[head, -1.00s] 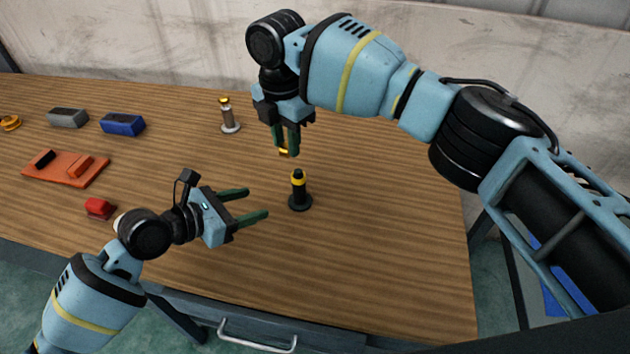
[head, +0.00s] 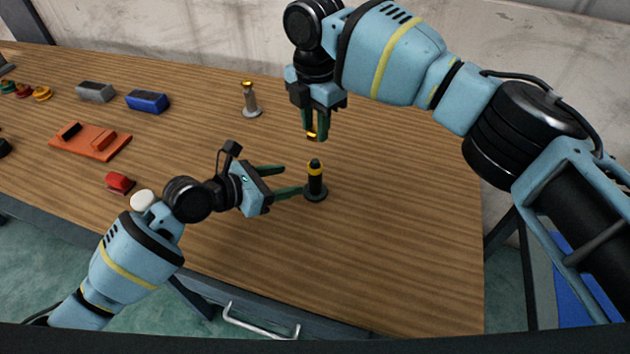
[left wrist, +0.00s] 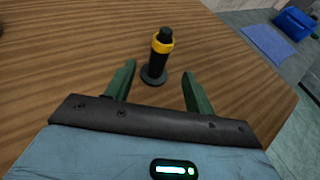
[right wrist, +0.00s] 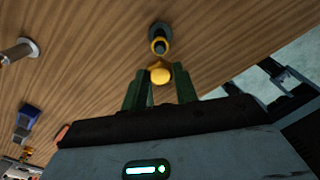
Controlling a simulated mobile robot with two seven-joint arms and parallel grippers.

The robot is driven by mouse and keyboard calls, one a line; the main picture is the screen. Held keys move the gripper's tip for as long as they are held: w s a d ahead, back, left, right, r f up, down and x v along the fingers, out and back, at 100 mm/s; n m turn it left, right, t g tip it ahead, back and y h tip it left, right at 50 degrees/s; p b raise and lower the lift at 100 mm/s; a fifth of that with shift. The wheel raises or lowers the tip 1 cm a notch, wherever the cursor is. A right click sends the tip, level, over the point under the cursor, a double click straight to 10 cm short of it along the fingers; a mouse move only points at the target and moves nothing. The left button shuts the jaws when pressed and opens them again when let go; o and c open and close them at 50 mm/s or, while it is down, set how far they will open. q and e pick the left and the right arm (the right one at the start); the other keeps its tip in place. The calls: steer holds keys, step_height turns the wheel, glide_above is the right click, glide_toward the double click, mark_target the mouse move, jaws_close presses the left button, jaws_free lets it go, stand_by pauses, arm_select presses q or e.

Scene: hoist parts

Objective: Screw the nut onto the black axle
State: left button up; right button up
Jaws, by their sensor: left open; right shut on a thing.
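The black axle (head: 316,184) stands upright on its round base on the table, with a yellow ring around its upper part. In the left wrist view the axle (left wrist: 156,65) stands just beyond and between the open fingertips. My left gripper (head: 293,179) is open and empty, low beside the axle, pointing at it. My right gripper (head: 316,137) points down and is shut on the yellow nut (head: 312,134), held above the axle and apart from it. The right wrist view shows the nut (right wrist: 160,75) between the fingertips, with the axle top (right wrist: 159,45) beyond.
A grey post with a yellow top (head: 251,102) stands behind and left. A blue block (head: 148,102), a grey block (head: 95,92), an orange plate (head: 90,141) and a red block (head: 120,182) lie on the left. The table right of the axle is clear.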

mark_target(309, 175)
arm_select(q)
steer(key=x, duration=0.9)
steer(key=shift+f, duration=0.1)
jaws_close()
